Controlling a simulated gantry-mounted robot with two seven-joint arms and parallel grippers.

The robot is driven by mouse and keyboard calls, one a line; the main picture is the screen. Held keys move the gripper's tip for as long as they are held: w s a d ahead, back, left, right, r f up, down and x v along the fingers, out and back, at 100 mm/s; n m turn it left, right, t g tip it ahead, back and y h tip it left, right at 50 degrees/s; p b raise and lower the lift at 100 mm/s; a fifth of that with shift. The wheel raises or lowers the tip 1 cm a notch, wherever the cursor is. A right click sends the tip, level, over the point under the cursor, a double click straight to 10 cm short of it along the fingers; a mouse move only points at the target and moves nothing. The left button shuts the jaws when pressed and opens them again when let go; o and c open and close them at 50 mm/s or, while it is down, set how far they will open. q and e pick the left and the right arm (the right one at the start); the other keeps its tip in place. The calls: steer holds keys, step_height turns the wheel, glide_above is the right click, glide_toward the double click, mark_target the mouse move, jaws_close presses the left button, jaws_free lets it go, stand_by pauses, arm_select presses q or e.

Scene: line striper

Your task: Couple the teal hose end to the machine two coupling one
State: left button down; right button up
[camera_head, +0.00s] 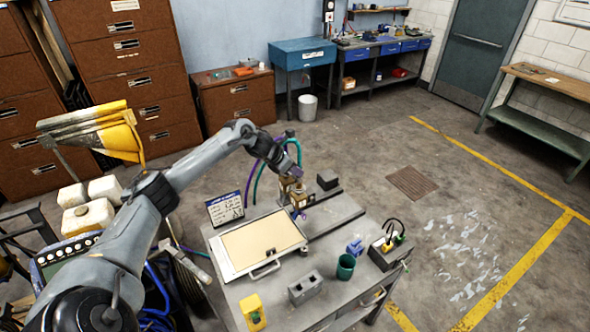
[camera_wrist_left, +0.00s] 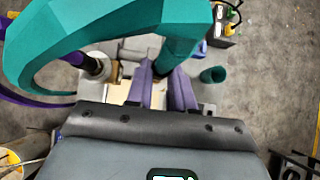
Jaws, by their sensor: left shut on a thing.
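The teal hose (camera_head: 258,180) arches up from behind the worktable to my left gripper (camera_head: 295,172). In the left wrist view the thick teal hose (camera_wrist_left: 90,35) loops across the top, and its end part (camera_wrist_left: 165,62) runs down between the purple fingers of my left gripper (camera_wrist_left: 163,92). The fingers are shut on it. A tan-and-brown fitting (camera_head: 297,193) stands on the table just below the gripper. Contact between hose end and fitting cannot be made out. Which coupling is machine two coupling one cannot be told. My right gripper is not in view.
A purple hose (camera_head: 248,184) rises beside the teal one. The grey worktable (camera_head: 350,225) carries a beige panel (camera_head: 262,243), a sign (camera_head: 225,208), a dark teal cup (camera_head: 346,267), a grey block (camera_head: 305,288), a yellow box (camera_head: 252,311) and a dark box with plugs (camera_head: 390,253).

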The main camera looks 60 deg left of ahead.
arm_select(q)
steer(key=shift+f+b, duration=0.7)
steer(key=shift+f, duration=0.1)
stand_by(0.6)
stand_by(0.6)
steer(key=shift+f+b, duration=0.75)
steer(key=shift+f, duration=0.15)
steer(key=c, duration=0.6)
jaws_free()
steer(key=shift+s+r, duration=0.1)
steer(key=shift+r, duration=0.05)
steer(key=shift+p+v, duration=0.75)
steer(key=shift+v, duration=2.6)
